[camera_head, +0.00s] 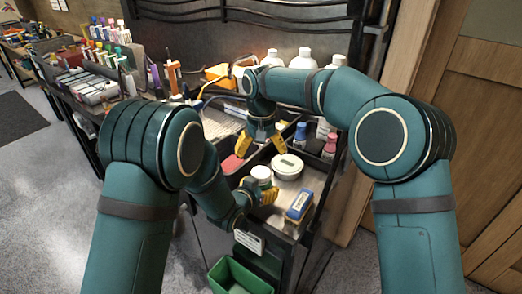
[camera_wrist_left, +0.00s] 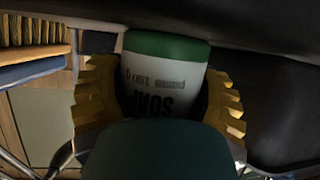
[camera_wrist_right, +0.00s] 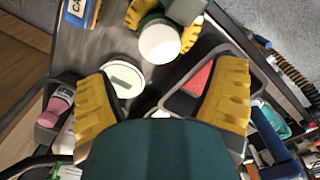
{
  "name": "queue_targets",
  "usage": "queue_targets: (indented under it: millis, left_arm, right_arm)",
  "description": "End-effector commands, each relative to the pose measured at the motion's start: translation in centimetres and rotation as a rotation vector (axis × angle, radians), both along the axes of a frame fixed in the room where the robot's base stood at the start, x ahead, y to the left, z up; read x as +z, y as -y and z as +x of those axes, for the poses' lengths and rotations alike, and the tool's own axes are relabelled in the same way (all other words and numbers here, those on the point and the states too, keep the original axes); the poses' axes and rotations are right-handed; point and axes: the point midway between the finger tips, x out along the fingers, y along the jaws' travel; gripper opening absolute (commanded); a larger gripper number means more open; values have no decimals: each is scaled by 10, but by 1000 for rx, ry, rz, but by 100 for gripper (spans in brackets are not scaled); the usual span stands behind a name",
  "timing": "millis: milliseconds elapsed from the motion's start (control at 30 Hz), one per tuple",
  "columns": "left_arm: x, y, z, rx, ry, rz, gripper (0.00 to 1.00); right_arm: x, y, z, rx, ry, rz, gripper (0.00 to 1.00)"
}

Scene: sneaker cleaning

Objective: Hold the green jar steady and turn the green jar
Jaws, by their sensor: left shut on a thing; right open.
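The green jar (camera_head: 261,172) is white with a green band and a white top. In the left wrist view it (camera_wrist_left: 160,80) shows upside-down "SOAP" lettering. My left gripper (camera_head: 260,191) is shut around its sides, with one yellow finger on each side. In the right wrist view the jar's white top (camera_wrist_right: 160,42) faces the camera, between the left gripper's fingers. My right gripper (camera_head: 259,145) is open and empty, above and behind the jar. Its two yellow fingers are spread wide and apart from the jar.
A round white flat item (camera_head: 287,165) lies right of the jar. A blue labelled box (camera_head: 299,206) stands at the front right. A red pad (camera_head: 231,163) lies in a tray at left. Small bottles (camera_head: 329,146) stand at the right. A green bin (camera_head: 240,279) is below.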

Motion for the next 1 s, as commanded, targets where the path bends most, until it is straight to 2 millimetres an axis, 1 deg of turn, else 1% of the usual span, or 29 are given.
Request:
queue_targets:
  millis: [67,167,500,600,800,1000]
  left_arm:
    - [0,0,0,0,1,0,0]
    - [0,0,0,0,1,0,0]
    - [0,0,0,0,1,0,0]
    - [0,0,0,0,1,0,0]
    - [0,0,0,0,0,0,0]
    - [0,0,0,0,0,0,0]
  right_arm:
    - [0,1,0,3,1,1,85]
    - [-6,1,0,6,2,-1,85]
    - [-55,1,-1,6,0,-1,85]
    - [-66,0,0,5,2,-1,85]
    - [-76,0,-1,5,3,1,85]
    - [-77,0,0,5,3,1,85]
